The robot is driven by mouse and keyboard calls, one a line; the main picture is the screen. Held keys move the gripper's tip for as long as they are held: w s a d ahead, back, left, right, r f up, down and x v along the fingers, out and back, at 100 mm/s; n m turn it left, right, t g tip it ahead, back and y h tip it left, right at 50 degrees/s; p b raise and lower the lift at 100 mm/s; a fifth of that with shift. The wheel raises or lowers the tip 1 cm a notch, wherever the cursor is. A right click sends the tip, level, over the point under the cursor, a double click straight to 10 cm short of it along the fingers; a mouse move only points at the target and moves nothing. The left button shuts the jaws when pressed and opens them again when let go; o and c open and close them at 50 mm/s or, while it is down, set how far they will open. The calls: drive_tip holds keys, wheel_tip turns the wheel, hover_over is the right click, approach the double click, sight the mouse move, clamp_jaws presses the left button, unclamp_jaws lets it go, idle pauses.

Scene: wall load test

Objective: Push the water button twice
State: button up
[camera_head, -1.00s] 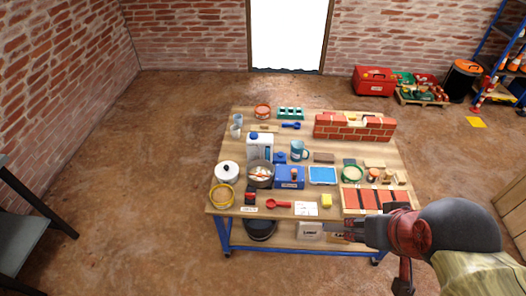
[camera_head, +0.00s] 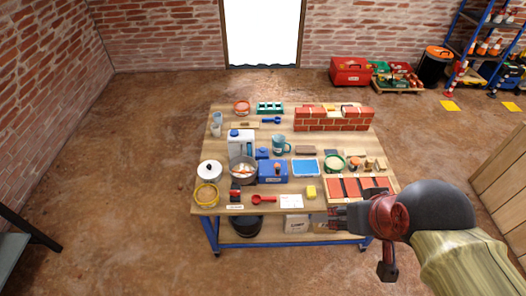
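No button is clearly readable as the water button. A small red-and-black device (camera_head: 235,190) stands at the table's front left, with a white label (camera_head: 235,207) in front whose text is too small to read. A blue box (camera_head: 268,171) with a small orange-brown knob on top sits near the table's middle; I cannot tell if either is the water button. My gripper (camera_head: 325,216) is at the table's front right edge, pointing left, to the right of both and touching neither. Its fingers are too small and dark to tell whether they are open.
Open floor surrounds the table.

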drive_tip(key=shift+c, duration=0.8)
